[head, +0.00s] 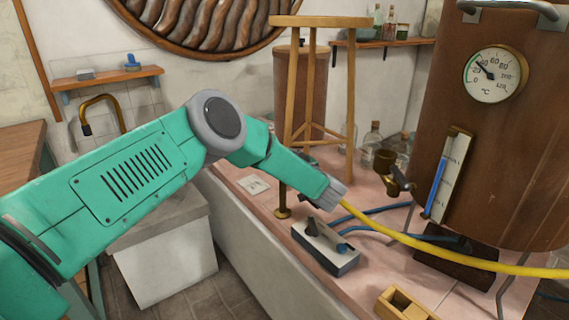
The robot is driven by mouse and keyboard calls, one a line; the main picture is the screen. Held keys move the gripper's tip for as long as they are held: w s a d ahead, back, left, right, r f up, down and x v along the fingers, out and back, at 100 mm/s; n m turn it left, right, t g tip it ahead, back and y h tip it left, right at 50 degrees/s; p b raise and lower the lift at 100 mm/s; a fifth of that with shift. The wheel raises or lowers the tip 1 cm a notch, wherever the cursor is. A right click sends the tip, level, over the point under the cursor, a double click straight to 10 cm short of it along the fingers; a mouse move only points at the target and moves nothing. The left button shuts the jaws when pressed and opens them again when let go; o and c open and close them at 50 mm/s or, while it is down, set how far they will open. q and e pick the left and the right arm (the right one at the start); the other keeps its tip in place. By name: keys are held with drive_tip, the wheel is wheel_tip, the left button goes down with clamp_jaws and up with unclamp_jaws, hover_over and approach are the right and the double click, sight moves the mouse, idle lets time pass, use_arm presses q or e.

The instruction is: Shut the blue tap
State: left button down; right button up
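Whether the blue knob is open or shut is unclear. My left arm comes in from the left, and its grey gripper end (333,192) is above and behind the box, apart from the blue knob. The fingers are too small and hidden to read. A yellow hose comes out beside the gripper; I cannot tell whether it is held. My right gripper is not in view.
A wooden stool (310,22) stands behind my gripper. The yellow hose (440,252) and blue hoses (375,212) cross the counter. A wooden box (403,305) lies in front.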

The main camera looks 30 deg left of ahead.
use_arm(q)
drive_tip(key=shift+w+d+n+g+y+b, duration=0.1)
drive_tip(key=shift+w+n+g+y+b, duration=0.1)
drive_tip(key=shift+n+g+y+b, duration=0.65)
drive_tip(key=shift+g+h, duration=0.25)
drive_tip(key=shift+g, duration=0.1)
drive_tip(key=shift+r, duration=0.1)
drive_tip(key=c, duration=1.5)
unclamp_jaws()
drive_tip(key=shift+o, duration=0.2)
drive_tip(key=shift+s+d, duration=0.1)
drive_tip(key=shift+d, duration=0.25)
drive_tip(key=v, duration=1.1)
drive_tip(key=shift+d, duration=0.2)
